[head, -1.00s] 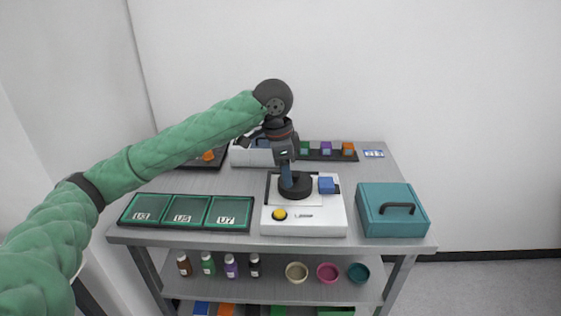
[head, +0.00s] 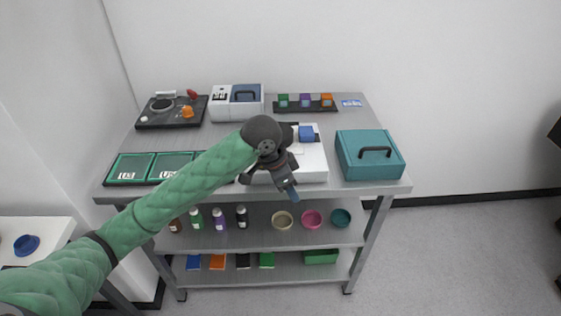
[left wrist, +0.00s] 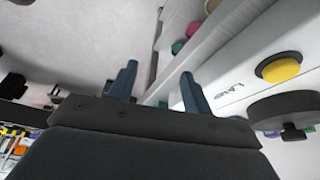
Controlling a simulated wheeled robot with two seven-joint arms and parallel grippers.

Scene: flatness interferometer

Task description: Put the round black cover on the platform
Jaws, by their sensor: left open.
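The round black cover (left wrist: 285,108) sits on the white instrument (left wrist: 230,75) at the right of the left wrist view, beside the yellow button (left wrist: 278,70). In the head view my left arm hides the cover and button; part of the white instrument (head: 314,165) shows behind. My left gripper (head: 288,192) is open and empty, by the instrument's front side near the table edge. Its two fingers (left wrist: 158,85) stand apart with nothing between them, clear of the cover. My right gripper is not in view.
A teal case (head: 370,160) stands right of the instrument. Green-framed trays (head: 130,168) lie at the left. A black panel (head: 172,112), a white-and-blue box (head: 237,103) and a block rack (head: 305,106) line the back. Bottles and bowls (head: 312,219) stand on the shelf below.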

